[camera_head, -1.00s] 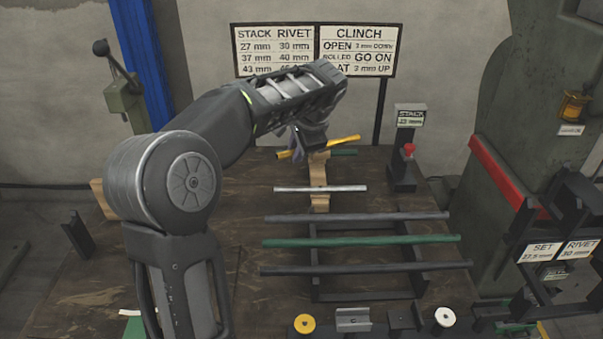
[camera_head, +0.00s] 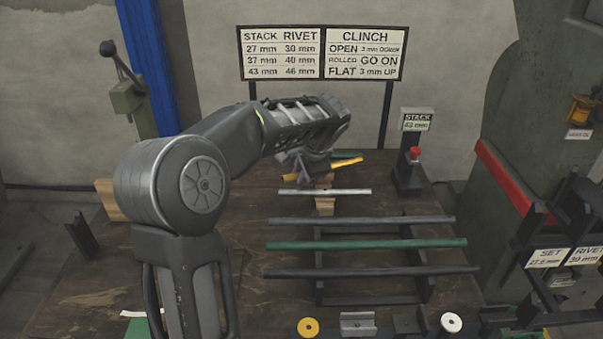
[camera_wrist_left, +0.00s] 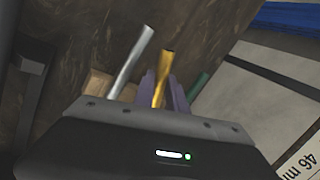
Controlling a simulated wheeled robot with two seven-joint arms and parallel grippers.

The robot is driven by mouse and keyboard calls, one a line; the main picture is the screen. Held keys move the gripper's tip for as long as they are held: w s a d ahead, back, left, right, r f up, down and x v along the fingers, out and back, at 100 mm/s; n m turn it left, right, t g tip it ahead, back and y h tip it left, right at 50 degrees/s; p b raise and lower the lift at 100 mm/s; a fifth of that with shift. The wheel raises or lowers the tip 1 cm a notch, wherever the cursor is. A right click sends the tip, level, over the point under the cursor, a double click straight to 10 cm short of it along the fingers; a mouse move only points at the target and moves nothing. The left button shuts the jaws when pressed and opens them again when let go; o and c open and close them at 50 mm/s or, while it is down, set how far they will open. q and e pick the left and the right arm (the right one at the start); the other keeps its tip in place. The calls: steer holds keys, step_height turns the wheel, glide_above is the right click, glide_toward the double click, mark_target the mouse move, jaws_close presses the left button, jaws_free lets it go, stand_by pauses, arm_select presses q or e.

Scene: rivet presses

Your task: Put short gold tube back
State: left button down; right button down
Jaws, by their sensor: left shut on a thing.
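The short gold tube (camera_head: 345,162) is near the back of the table, held in my left gripper (camera_head: 302,166). In the left wrist view the gold tube (camera_wrist_left: 164,72) runs between the two purple-grey fingers (camera_wrist_left: 160,92), which are shut on it. A short silver tube (camera_head: 325,191) lies on a wooden rest (camera_head: 325,207) just in front; the silver tube also shows in the left wrist view (camera_wrist_left: 132,58). A short green tube shows behind, partly hidden (camera_wrist_left: 198,84). My right gripper is not in view.
A dark rack (camera_head: 373,299) in front holds long grey, green (camera_head: 368,244) and dark tubes. A stack gauge (camera_head: 412,160) with a red knob stands right of the short tubes. A press with a red bar (camera_head: 503,177) is at the right. Sign boards (camera_head: 322,53) stand behind.

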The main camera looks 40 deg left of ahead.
arm_select(q)
steer(key=shift+f, duration=0.2)
steer(key=c, duration=1.4)
jaws_free()
steer(key=shift+o, duration=0.2)
steer(key=shift+r, duration=0.1)
steer(key=shift+r, duration=0.3)
steer(key=p+v, duration=0.1)
steer(key=v, duration=1)
steer(key=shift+d+r, duration=0.2)
steer(key=shift+r, duration=0.1)
steer(key=shift+s, duration=0.1)
